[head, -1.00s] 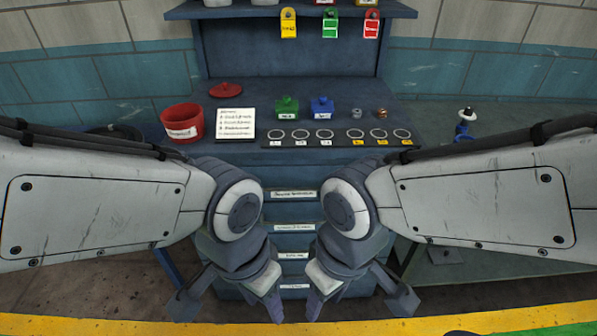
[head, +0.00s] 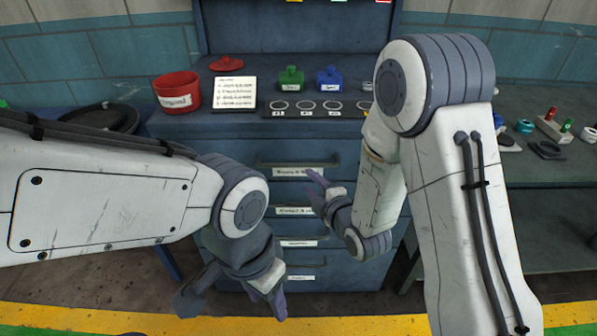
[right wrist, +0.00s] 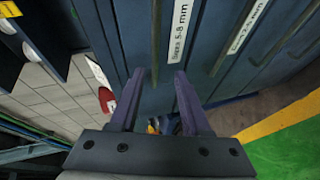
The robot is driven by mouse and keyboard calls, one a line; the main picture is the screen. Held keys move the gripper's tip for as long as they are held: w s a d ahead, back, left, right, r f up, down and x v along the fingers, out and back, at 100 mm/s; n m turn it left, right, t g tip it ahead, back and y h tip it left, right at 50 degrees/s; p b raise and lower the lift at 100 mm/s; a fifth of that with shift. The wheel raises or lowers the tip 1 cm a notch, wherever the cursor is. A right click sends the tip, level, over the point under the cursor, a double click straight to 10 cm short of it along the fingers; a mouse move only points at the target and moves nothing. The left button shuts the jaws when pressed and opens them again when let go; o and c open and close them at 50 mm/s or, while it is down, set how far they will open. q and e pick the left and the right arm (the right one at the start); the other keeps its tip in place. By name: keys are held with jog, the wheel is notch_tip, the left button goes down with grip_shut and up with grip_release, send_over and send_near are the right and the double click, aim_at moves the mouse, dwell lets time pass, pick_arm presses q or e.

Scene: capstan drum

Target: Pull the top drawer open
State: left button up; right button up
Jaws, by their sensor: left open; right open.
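The top drawer (head: 268,159) is in the blue cabinet under the worktop in the head view, with a thin horizontal handle and a white label (head: 298,173). It looks closed. My right gripper (head: 312,187) is open in front of the drawer front, near the label's lower right. In the right wrist view a handle bar (right wrist: 156,35) runs upward between the open, empty fingers (right wrist: 158,75), with a label (right wrist: 181,30) beside it; contact cannot be told. My left gripper (head: 270,300) is open and empty, low in front of the cabinet.
Lower drawers with labels (head: 296,211) sit below. On the worktop are a red bucket (head: 178,93), a note card (head: 235,92), a green block (head: 291,80) and a blue block (head: 329,80). A side table (head: 545,172) with small parts stands right.

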aim_at(300, 166)
jog(key=shift+n+t, duration=0.3)
jog(key=shift+t, duration=0.1)
jog(key=x, duration=0.3)
jog(key=p+x, duration=0.1)
jog(key=x, duration=0.6)
jog(key=shift+w+d, duration=0.25)
jog(key=shift+w, duration=0.2)
grip_shut()
jog(key=shift+f, duration=0.1)
dwell(0.5)
